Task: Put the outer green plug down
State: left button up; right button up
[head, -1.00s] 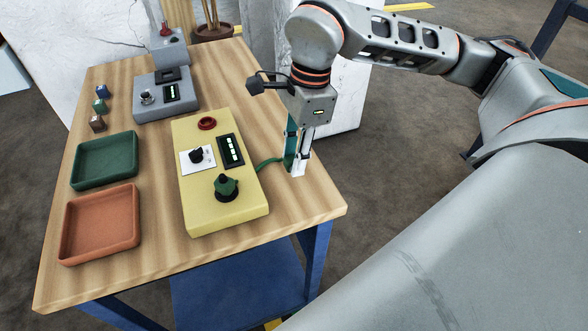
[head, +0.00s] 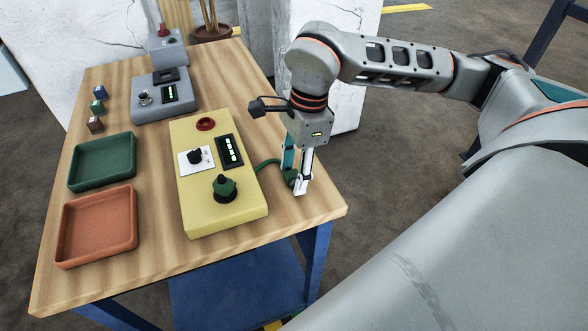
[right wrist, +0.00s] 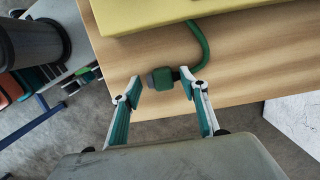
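The outer green plug (head: 290,176) is at the right side of the wooden table, near its edge. Its green cord (head: 266,163) runs to the yellow box (head: 238,209). In the right wrist view the plug (right wrist: 166,79) has a grey end at left and a dark cord end at right. My right gripper (head: 298,186) points down at the plug. In the right wrist view its fingers (right wrist: 162,87) are spread, one toward each end of the plug, with gaps visible. The plug looks low at the tabletop; exact contact is unclear. My left gripper is not in view.
On the yellow box are a green knob-like piece (head: 225,187), a black knob (head: 194,157) and a red button (head: 206,124). A green tray (head: 102,183) and an orange tray (head: 97,262) lie left. A grey box (head: 165,107) and small cubes stand farther back.

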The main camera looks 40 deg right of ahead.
notch_tip(320, 180, up, 12)
jog(key=d+p, duration=0.1)
jog(key=shift+s+d, duration=0.2)
jog(key=shift+d, duration=0.15)
jog(key=shift+r, duration=0.1)
dwell(0.5)
jog(key=shift+s, duration=0.1)
